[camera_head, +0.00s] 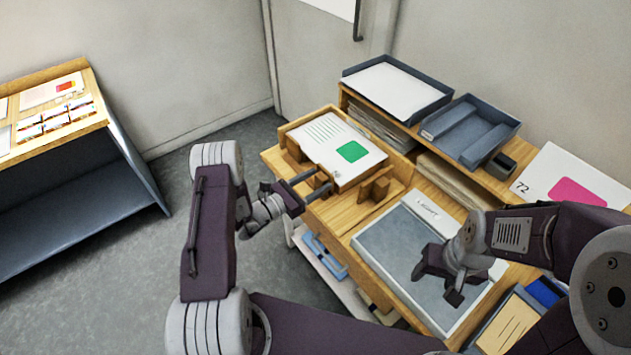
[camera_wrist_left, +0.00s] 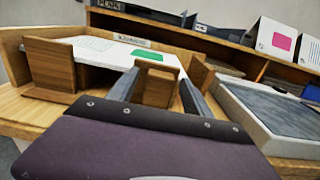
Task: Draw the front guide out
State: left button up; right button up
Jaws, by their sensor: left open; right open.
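A white sheet stack with a green patch (camera_head: 335,142) lies in a wooden tray-like holder on the table, with upright wooden guides around it. In the left wrist view, the front guide (camera_wrist_left: 154,88) is a wooden block between the two fingers of my left gripper (camera_wrist_left: 158,78). My left gripper (camera_head: 321,181) is open at the holder's near edge; I cannot tell whether a finger touches the guide. One side guide (camera_wrist_left: 50,65) stands left, another (camera_head: 375,188) right. My right gripper (camera_head: 441,281) is open and empty above the grey cutting board (camera_head: 385,245).
A raised wooden shelf behind carries two grey trays (camera_head: 398,92) (camera_head: 470,130) and a small dark box (camera_head: 499,166). A white card with a pink patch (camera_head: 570,180) leans at right. A separate table (camera_head: 80,140) stands at left, with open floor between.

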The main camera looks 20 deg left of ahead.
pick_arm(q)
jog(key=shift+c, duration=0.4)
grip_shut()
dwell(0.9)
jog(key=v, duration=0.4)
jog(key=shift+a, duration=0.2)
jog(key=shift+s+a+p, duration=0.1)
jog(key=shift+s+p, duration=0.2)
